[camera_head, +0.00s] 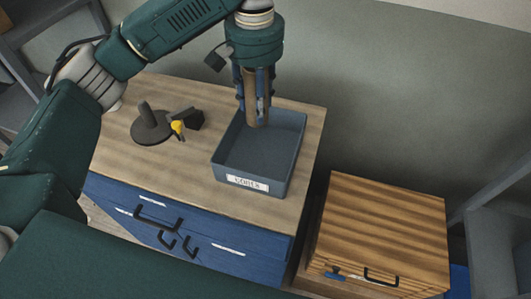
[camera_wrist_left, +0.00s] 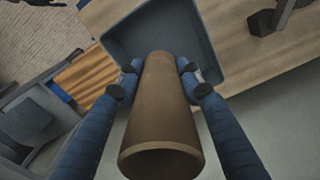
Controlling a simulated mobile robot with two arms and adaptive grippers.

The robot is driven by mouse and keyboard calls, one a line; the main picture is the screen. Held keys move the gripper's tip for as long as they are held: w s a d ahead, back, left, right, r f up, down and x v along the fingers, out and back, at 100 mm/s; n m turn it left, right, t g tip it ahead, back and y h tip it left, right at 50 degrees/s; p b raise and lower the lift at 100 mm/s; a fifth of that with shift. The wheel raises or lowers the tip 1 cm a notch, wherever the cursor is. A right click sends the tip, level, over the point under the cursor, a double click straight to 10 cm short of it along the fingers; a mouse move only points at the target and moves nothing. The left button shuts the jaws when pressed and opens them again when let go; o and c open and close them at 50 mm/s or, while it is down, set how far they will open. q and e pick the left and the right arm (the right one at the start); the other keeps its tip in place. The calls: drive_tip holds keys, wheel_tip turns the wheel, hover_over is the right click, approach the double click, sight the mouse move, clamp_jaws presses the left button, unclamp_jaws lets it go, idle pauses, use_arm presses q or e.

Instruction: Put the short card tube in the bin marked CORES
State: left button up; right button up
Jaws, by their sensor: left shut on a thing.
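The short card tube (camera_head: 251,98) is brown and held upright between the fingers of my left gripper (camera_head: 254,92). In the left wrist view the tube (camera_wrist_left: 161,120) fills the space between the two blue fingers of the gripper (camera_wrist_left: 160,82), which is shut on it. The bin marked CORES (camera_head: 248,183) is a grey-blue open tray on the cabinet top. The tube's lower end shows over the back part of the bin; I cannot tell whether it touches the floor. The bin also shows behind the tube in the left wrist view (camera_wrist_left: 205,52). My right gripper is not in view.
The bin stands on a wooden-topped blue cabinet (camera_head: 200,197) with black handles. A dark round stand (camera_head: 152,127) and a yellow-and-black tool (camera_head: 180,127) lie left of the bin. A striped wooden box (camera_head: 383,230) stands lower right.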

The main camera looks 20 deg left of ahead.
use_arm(q)
wheel_tip(320, 180, down, 14)
drive_tip(key=shift+r+p, duration=0.25)
drive_tip(key=shift+p, duration=0.6)
wheel_tip(320, 180, down, 4)
drive_tip(key=shift+r+p, duration=0.25)
drive_tip(key=shift+p, duration=0.05)
drive_tip(key=shift+f, duration=0.3)
drive_tip(key=o, duration=1.1)
drive_tip(key=shift+c, duration=0.2)
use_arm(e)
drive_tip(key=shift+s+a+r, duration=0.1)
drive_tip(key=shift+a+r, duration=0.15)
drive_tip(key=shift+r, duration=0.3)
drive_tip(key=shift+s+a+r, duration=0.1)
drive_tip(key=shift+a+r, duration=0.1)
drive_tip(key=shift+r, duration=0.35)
